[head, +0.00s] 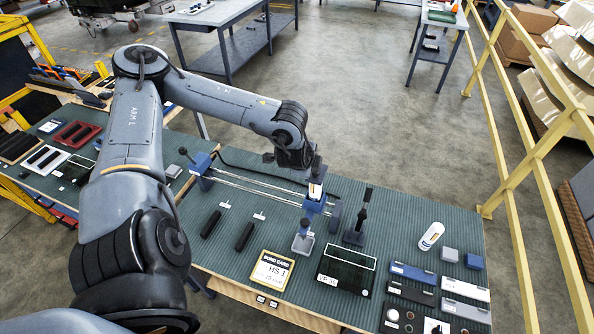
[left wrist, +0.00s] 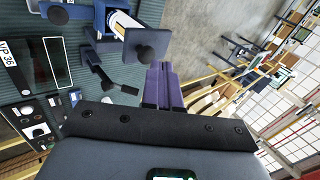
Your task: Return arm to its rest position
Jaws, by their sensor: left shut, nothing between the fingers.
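My left arm (head: 135,125) reaches in from the left in the head view and bends out over the green-matted bench. Its wrist (head: 292,145) hangs above the rail fixture, and its fingers cannot be made out clearly there. In the left wrist view my left gripper (left wrist: 163,88) has its fingers together and empty. Close to the fingers in that view is a black knob (left wrist: 147,45), with a white cylinder with an orange label (left wrist: 122,24) behind it. In the head view the labelled cylinder (head: 315,189) stands in the blue carriage (head: 317,205). My right gripper is not visible.
A black upright tool (head: 357,222) stands right of the fixture. The bench mat (head: 405,205) also holds a bond card (head: 272,270), two black bars, a black tray (head: 346,269), a white bottle (head: 431,236) and several blocks. A yellow railing (head: 535,155) runs along the right. Open floor lies behind.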

